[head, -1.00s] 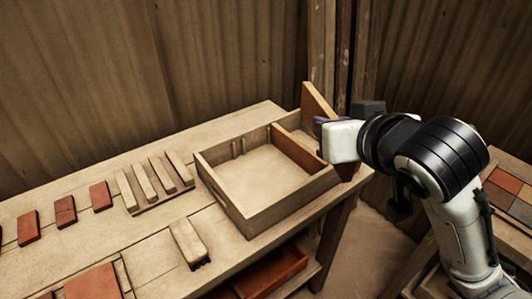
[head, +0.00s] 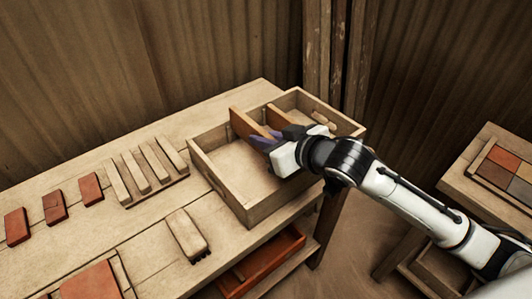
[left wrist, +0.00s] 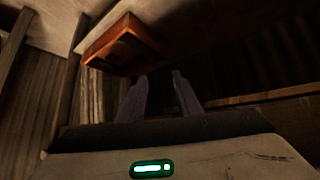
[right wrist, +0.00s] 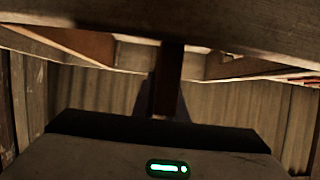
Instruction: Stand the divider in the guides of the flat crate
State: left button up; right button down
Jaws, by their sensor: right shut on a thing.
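The flat crate (head: 212,178) stands on the bench, a light wooden box with a brown fixed partition (head: 281,118) inside. The divider (head: 247,123), a brown board, stands on edge over the larger left compartment, its far end near the back wall where the guides are. I cannot tell whether it sits in them. My right gripper (head: 268,141) is shut on the divider's near end and hides it; the board also shows edge-on in the right wrist view (right wrist: 168,80). My left gripper (left wrist: 160,92) is open and empty, outside the head view.
A brush (head: 187,235) lies in front of the crate. A rack of light wooden bars (head: 147,172) and red tiles (head: 55,207) lie to the left. A side table with tiles (head: 505,170) stands at right.

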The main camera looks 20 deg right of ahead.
aim_at(295, 176)
jog(key=shift+f, duration=2.3)
jog(key=shift+f, duration=0.35)
jog(key=c, duration=1.9)
grip_release()
jog(key=shift+o, duration=0.7)
jog(key=shift+f, duration=0.15)
jog(key=shift+r, duration=0.2)
jog(key=v, duration=1.2)
jog(key=shift+r, duration=0.3)
